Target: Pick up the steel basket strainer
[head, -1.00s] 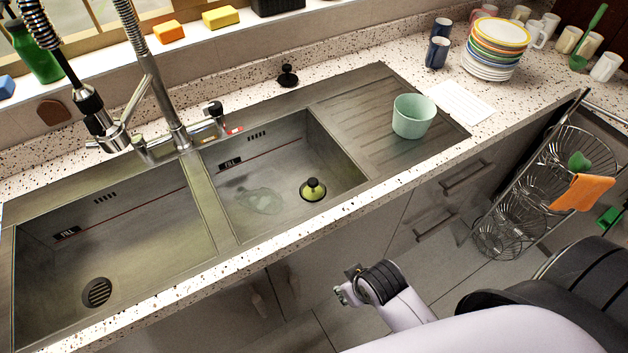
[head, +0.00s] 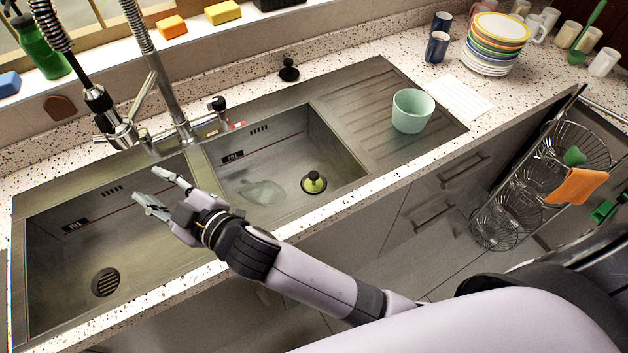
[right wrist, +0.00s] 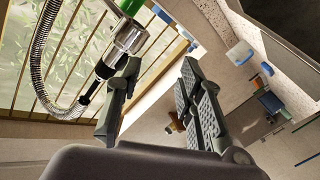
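My right gripper (head: 147,184) is over the left basin near the divider, fingers apart and empty, pointing to the upper left. Its two spread fingers also show in the right wrist view (right wrist: 158,68), with nothing between them. A round dark slotted strainer (head: 106,282) sits in the floor of the left basin, below and left of the gripper. A yellow-green piece with a black knob (head: 313,184) sits in the right basin. A black knobbed stopper (head: 289,70) stands on the counter behind the sink. I cannot tell which is the steel basket strainer. My left gripper is not in view.
A tall spring faucet (head: 165,80) rises behind the basins, close to the gripper. A mint bowl (head: 412,112) stands on the drainboard. Stacked plates (head: 490,50) and cups stand at the back right. Wire baskets (head: 520,195) hang at the right. The left basin's floor is otherwise clear.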

